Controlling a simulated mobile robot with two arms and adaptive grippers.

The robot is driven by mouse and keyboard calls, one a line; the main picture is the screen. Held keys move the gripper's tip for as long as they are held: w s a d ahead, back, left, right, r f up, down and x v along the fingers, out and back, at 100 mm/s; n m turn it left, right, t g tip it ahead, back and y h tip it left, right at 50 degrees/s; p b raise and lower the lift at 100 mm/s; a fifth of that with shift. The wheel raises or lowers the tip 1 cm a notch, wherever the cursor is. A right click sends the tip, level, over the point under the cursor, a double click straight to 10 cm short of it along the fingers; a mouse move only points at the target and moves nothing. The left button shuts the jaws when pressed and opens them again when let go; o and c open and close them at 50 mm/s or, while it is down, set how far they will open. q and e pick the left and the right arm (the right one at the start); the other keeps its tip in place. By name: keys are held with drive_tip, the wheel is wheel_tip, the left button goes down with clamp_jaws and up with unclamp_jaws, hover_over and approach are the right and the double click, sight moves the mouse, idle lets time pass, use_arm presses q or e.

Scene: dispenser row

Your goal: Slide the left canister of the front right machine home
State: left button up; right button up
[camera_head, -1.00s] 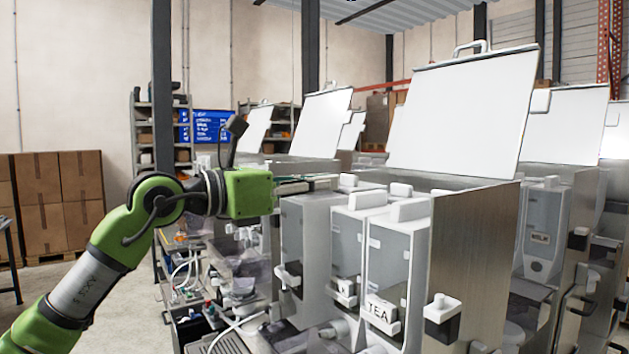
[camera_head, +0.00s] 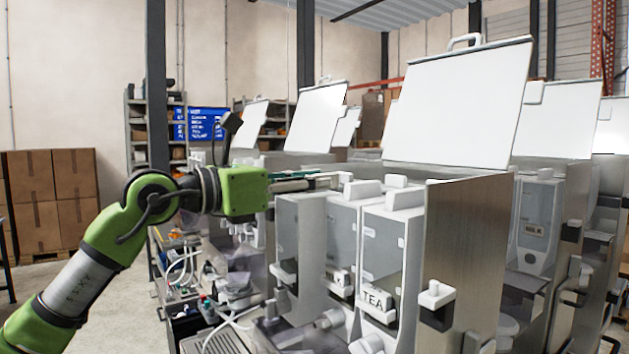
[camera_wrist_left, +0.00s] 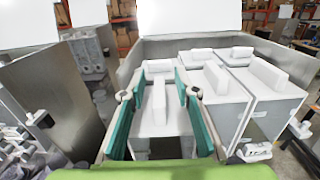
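The front right machine (camera_head: 468,250) has its white lid raised and several grey canisters side by side. Its left canister (camera_head: 301,235) has a clear front and a white spout, and stands out ahead of the others; it also shows in the left wrist view (camera_wrist_left: 172,126). My left gripper (camera_head: 328,180) is above this canister. In the left wrist view its teal finger pads (camera_wrist_left: 160,82) stand open on either side of the white ridge (camera_wrist_left: 157,104) on the canister's top. A gap shows between ridge and right pad. My right gripper is out of view.
The middle canister (camera_head: 342,235) and the TEA canister (camera_head: 392,255) stand close on the right. More machines stand around; cartons (camera_head: 50,190) are far left.

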use_arm(q)
drive_tip(key=shift+f, duration=0.2)
drive_tip(key=v, duration=1.2)
drive_tip(key=shift+r, duration=0.1)
